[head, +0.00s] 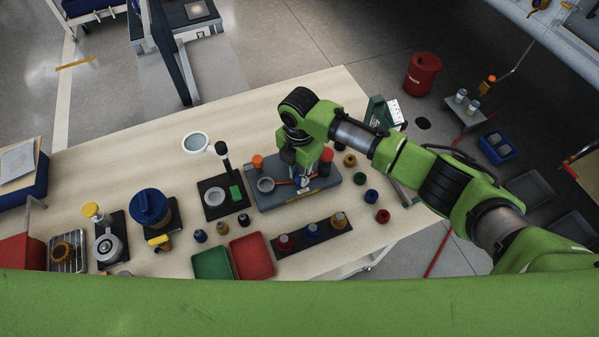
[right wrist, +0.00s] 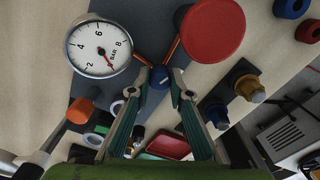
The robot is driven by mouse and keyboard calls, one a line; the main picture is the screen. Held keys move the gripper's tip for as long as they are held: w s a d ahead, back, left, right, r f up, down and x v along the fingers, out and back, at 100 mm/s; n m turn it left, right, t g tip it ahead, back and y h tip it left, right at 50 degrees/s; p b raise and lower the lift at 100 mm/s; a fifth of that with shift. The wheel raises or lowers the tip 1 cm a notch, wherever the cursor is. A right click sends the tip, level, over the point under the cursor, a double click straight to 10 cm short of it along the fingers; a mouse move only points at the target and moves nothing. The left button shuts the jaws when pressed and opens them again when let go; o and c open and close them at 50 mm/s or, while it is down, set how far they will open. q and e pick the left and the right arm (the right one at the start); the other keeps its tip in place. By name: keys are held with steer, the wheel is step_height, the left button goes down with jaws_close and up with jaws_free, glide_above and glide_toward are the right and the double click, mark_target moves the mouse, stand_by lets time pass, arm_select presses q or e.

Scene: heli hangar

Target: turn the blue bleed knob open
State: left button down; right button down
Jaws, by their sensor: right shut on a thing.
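The blue bleed knob (right wrist: 159,77) shows in the right wrist view between the fingertips of my right gripper (right wrist: 155,88). The fingers are closed on its sides. In the head view my right gripper (head: 303,181) points down over the grey gauge block (head: 322,186) and hides most of the knob. A large red knob (right wrist: 212,32) stands close on the right. My left gripper is not in view.
On the wooden bench, a black stand with a green block (head: 236,193) is left of the gauge block. Red (head: 252,257) and green trays lie in front. A dark strip with several coloured fittings (head: 312,234) is near the front edge. Loose rings (head: 371,196) lie at right.

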mark_target(299, 175)
steer(key=shift+r+n, duration=0.1)
steer(key=shift+n, duration=1.8)
steer(key=c, duration=1.8)
jaws_free()
steer(key=shift+c, duration=0.2)
step_height(299, 175, up, 12)
